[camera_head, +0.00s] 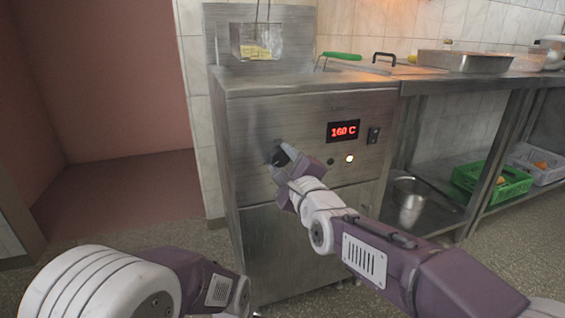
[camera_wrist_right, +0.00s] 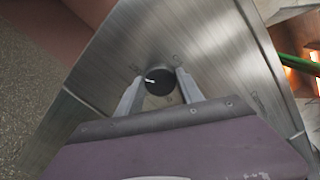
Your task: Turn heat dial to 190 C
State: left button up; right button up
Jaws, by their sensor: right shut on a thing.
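The heat dial (camera_wrist_right: 158,80) is a round black knob with a white mark, on the steel front of the fryer. In the head view the dial (camera_head: 280,155) is partly hidden by my right gripper (camera_head: 284,162). In the right wrist view the two fingers of my right gripper (camera_wrist_right: 157,88) lie on either side of the dial, shut on it. The red display (camera_head: 343,131) on the fryer reads 160 C. My left arm shows at the bottom left; its fingertips are not clearly seen.
Right of the dial are a lit amber lamp (camera_head: 350,158), a dark green lamp (camera_head: 331,161) and a black switch (camera_head: 373,135). A wire basket (camera_head: 257,42) hangs above the fryer. A steel pot (camera_head: 409,200) and a green crate (camera_head: 491,184) stand on the low shelf at right.

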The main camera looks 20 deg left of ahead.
jog(key=shift+f, duration=0.1)
jog(key=o, duration=1.4)
